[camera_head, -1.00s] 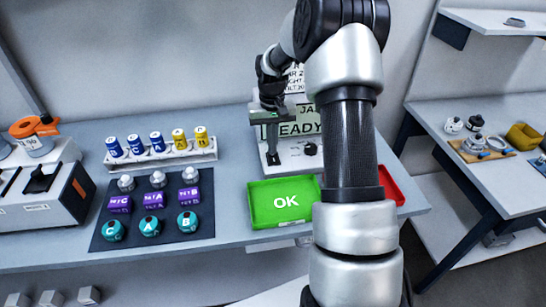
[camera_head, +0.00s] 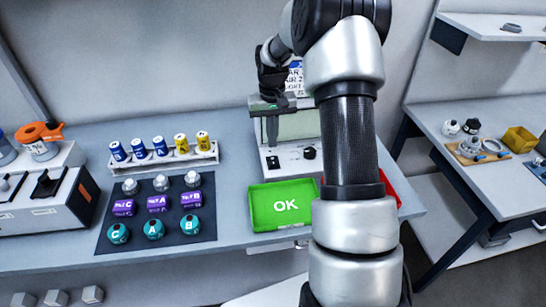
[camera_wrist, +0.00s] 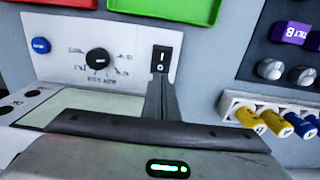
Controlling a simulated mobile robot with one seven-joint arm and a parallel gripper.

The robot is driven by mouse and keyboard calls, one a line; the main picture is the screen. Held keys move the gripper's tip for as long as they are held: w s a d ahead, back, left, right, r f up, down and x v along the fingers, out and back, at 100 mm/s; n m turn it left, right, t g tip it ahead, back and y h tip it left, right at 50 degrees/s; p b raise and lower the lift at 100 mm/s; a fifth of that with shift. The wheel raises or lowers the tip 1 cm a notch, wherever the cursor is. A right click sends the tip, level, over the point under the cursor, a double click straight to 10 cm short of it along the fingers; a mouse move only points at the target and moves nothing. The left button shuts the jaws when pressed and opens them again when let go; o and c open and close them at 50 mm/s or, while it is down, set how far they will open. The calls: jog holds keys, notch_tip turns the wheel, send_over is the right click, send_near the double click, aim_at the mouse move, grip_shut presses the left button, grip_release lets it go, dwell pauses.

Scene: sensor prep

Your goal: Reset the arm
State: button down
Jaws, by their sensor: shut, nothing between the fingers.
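My arm rises through the middle of the head view and bends back to my gripper (camera_head: 272,138), which points down over the left part of a white bench device (camera_head: 292,161). The gripper is shut and empty. In the wrist view its dark fingers (camera_wrist: 161,92) end close to a black rocker switch (camera_wrist: 160,58) on the device's front panel; I cannot tell whether they touch it. A black dial (camera_wrist: 97,59) and a blue button (camera_wrist: 40,45) are on the same panel. The device's pale green screen (camera_head: 300,125) looks blank. My arm hides its right side.
A green OK tray (camera_head: 262,212) and a partly hidden red tray (camera_head: 388,189) stand in front. Left are a rack (camera_head: 165,163) of blue and yellow cylinders, a dark mat (camera_head: 174,236) with several parts, and a boxy machine (camera_head: 50,195). A side table (camera_head: 480,112) stands right.

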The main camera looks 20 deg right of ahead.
jog(key=shift+r+p, duration=0.5)
jog(key=shift+r, duration=0.5)
jog(key=s+a+r+n+t+h+p, duration=0.1)
jog(key=s+a+r, duration=0.2)
jog(key=s+r, duration=0.5)
jog(key=s+a+r+t+p, duration=0.1)
jog(key=s+a+r, duration=0.3)
jog(key=r, duration=0.8)
jog(key=s+a+r+t+p, duration=0.1)
jog(key=s+a+r, duration=0.1)
jog(key=s, duration=0.7)
jog(key=s+a+r+n+t+y, duration=0.1)
jog(key=s+a+r+t, duration=0.1)
jog(key=s, duration=0.6)
jog(key=shift+s+a+r+t+p, duration=0.3)
jog(key=shift+s+r+p, duration=0.1)
jog(key=shift+r, duration=0.1)
